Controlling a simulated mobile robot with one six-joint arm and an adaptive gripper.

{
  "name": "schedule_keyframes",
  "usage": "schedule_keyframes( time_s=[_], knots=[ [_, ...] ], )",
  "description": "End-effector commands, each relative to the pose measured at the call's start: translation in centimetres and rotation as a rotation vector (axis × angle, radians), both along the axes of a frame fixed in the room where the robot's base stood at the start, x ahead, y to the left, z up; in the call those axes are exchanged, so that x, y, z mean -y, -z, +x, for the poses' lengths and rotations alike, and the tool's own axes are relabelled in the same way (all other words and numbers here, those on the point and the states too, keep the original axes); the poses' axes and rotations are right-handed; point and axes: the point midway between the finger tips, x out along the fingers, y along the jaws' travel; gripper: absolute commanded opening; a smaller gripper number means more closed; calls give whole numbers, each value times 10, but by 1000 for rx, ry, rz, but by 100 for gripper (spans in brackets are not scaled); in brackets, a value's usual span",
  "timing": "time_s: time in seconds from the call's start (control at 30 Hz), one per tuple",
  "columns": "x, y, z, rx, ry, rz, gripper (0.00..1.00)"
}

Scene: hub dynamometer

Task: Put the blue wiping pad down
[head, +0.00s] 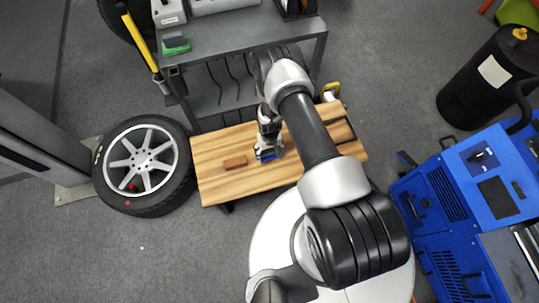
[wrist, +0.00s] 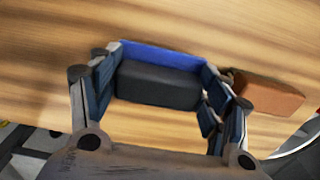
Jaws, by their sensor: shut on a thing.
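The blue wiping pad (wrist: 165,56) has a dark block-shaped grip on a blue base. My gripper (wrist: 158,82) is shut on it, with one finger at each end of the dark grip. In the head view my gripper (head: 268,148) is over the middle of the wooden bench top (head: 225,183), and a bit of the pad's blue (head: 268,155) shows under the fingers. I cannot tell whether the pad touches the wood.
A reddish-brown block (head: 235,162) lies on the bench left of my gripper; in the wrist view this block (wrist: 268,95) is close to the right finger. A grey cart (head: 240,45) is behind. Bare wood lies around the pad.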

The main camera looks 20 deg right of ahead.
Motion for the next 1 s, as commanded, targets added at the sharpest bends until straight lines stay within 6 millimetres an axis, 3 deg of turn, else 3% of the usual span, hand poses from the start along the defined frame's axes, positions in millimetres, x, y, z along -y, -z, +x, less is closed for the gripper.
schedule_keyframes(
  time_s=[0.17, 0.57, 0.6, 0.87, 1.0],
  knots=[
    [0, 31, -1, -2, 0, 0, 48],
    [0, 34, -1, -2, 0, 0, 48],
    [0, 34, -1, -2, 0, 0, 72],
    [0, 34, -1, -1, 0, 0, 90],
    [0, 34, -1, -1, 0, 0, 90]
  ],
)
